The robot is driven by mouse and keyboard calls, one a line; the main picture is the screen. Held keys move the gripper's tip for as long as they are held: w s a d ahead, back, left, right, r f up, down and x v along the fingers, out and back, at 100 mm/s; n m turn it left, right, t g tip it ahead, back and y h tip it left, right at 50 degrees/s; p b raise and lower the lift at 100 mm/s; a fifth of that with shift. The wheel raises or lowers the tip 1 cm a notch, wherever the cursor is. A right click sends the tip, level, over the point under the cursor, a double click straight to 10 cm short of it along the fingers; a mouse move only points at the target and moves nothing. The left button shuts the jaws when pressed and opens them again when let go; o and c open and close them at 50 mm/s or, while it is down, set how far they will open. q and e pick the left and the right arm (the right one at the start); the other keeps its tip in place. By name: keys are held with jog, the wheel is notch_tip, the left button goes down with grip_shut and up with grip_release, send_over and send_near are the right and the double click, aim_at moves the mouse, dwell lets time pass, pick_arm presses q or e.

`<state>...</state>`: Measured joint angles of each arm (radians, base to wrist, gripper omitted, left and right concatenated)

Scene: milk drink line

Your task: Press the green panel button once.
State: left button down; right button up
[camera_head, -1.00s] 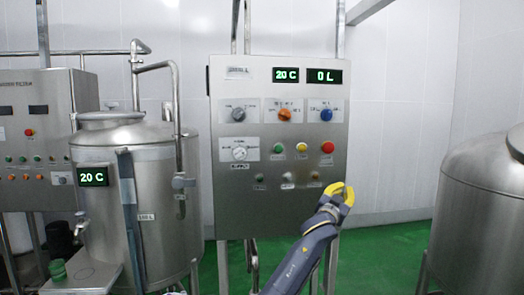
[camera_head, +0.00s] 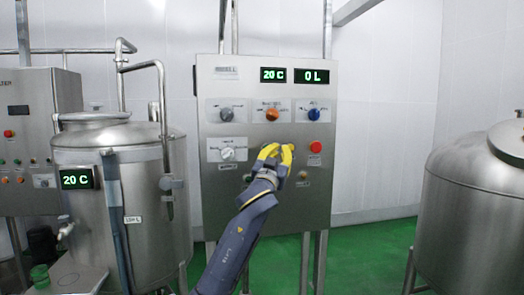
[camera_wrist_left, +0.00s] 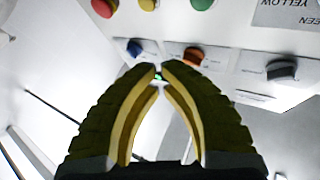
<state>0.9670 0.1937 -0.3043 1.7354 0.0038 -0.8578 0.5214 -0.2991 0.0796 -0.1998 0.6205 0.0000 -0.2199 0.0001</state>
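The control panel (camera_head: 215,190) stands upright ahead of me. My left gripper (camera_head: 278,147) is in front of its button row, with bare yellow and dark fingers. In the left wrist view the fingertips (camera_wrist_left: 159,67) come together with nothing held. The green button (camera_wrist_left: 202,4) is cut by the top edge of that view, beside the yellow button (camera_wrist_left: 148,4) and the red button (camera_wrist_left: 104,7). In the head view the gripper hides the green and yellow buttons; the red button (camera_head: 316,144) shows to its right. I cannot see any contact with the panel. My right gripper is not in view.
Above the buttons are a grey knob (camera_head: 227,114), an orange knob (camera_head: 272,114) and a blue knob (camera_head: 314,114). A steel tank (camera_head: 150,215) stands left of the panel, another tank (camera_head: 470,220) at the right. Green floor (camera_head: 375,255) is clear between.

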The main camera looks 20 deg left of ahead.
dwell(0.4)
pick_arm(q)
jog(key=w+a, duration=0.4)
jog(key=w, duration=0.3)
jog(key=shift+w+a, duration=0.15)
jog(key=shift+w, duration=0.15)
jog(key=shift+w+a, duration=0.45)
jog(key=shift+w, duration=0.35)
dwell(2.6)
jog(key=shift+s, duration=0.1)
jog(key=shift+s+d, duration=0.4)
jog(key=shift+s, duration=0.3)
dwell(0.3)
jog(key=shift+s+d, duration=0.4)
jog(key=shift+s, duration=0.3)
jog(key=shift+s+d, duration=0.45)
jog(key=shift+s, duration=0.3)
jog(key=shift+s+d, duration=0.4)
jog(key=shift+s, duration=0.3)
